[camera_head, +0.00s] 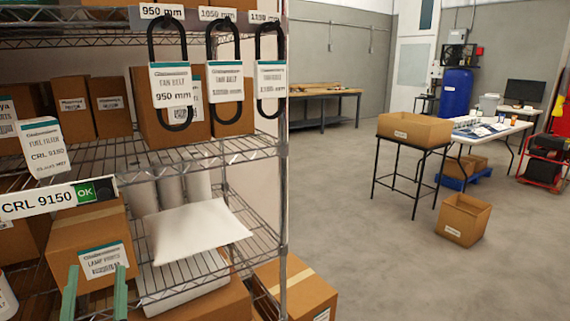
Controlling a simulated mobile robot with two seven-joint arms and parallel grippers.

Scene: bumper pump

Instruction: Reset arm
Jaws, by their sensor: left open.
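My left gripper (95,290) shows at the bottom left edge as two upright green fingers, apart and with nothing seen between them. It is in front of the wire shelf rack (284,150), before a cardboard box (70,235) labelled for lamp parts. The rest of my left arm is out of the frame. My right gripper does not show.
Black belts (224,115) hang from the rack on tags. A white bag (195,232) lies on the middle shelf. An open box (415,128) sits on a black stand, another box (463,220) is on the floor.

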